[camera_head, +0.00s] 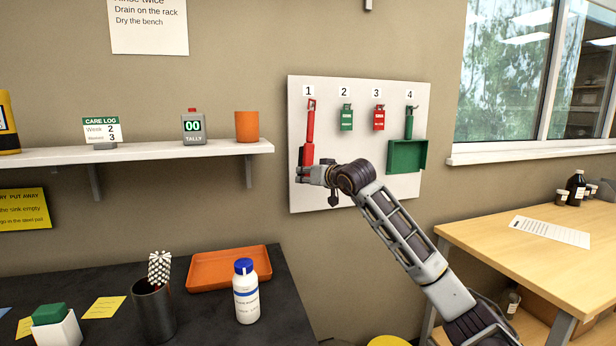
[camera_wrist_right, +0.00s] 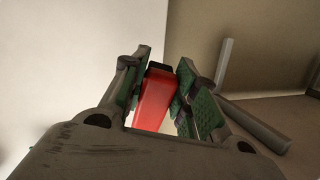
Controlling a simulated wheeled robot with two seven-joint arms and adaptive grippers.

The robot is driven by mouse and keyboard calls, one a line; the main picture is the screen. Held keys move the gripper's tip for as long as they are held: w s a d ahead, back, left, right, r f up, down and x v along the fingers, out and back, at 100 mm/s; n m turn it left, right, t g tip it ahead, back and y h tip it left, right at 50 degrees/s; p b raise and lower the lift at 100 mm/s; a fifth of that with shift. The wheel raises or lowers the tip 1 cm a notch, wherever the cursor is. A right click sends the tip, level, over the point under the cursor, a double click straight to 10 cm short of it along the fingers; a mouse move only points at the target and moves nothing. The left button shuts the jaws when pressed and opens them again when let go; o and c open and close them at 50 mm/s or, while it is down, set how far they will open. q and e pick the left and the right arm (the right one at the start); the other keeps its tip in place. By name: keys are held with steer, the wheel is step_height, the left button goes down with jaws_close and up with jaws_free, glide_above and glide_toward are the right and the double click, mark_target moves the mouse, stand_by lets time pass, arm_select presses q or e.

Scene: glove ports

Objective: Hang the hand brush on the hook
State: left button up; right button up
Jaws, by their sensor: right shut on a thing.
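The red hand brush (camera_head: 310,125) is upright in front of the pegboard-like white panel (camera_head: 350,110), under number 1, with its narrow handle end at the top. The hook there is mostly covered by the handle's top, and I cannot tell whether the brush rests on it. My right gripper (camera_head: 303,174) is at the brush's lower end. In the right wrist view the gripper (camera_wrist_right: 160,98) is shut on the red brush (camera_wrist_right: 154,98), which lies between its green-padded fingers. My left gripper is not in view.
Small green (camera_head: 346,118) and red (camera_head: 379,118) tags hang under 2 and 3; a green dustpan (camera_head: 407,157) hangs under 4. A shelf (camera_head: 150,154) ends left of the panel. A dark bench with a white bottle (camera_head: 246,293) and orange tray (camera_head: 215,284) lies below; a wooden table (camera_head: 500,250) stands right.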

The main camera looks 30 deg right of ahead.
steer(key=shift+w+d, duration=0.1)
steer(key=shift+w, duration=0.25)
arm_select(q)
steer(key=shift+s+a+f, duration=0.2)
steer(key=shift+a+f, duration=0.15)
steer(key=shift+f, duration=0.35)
arm_select(e)
steer(key=shift+w+d+f, duration=0.15)
steer(key=shift+w+f, duration=0.3)
steer(key=shift+w, duration=0.1)
steer(key=o, duration=1.1)
steer(key=shift+o, duration=0.2)
steer(key=shift+f, duration=0.1)
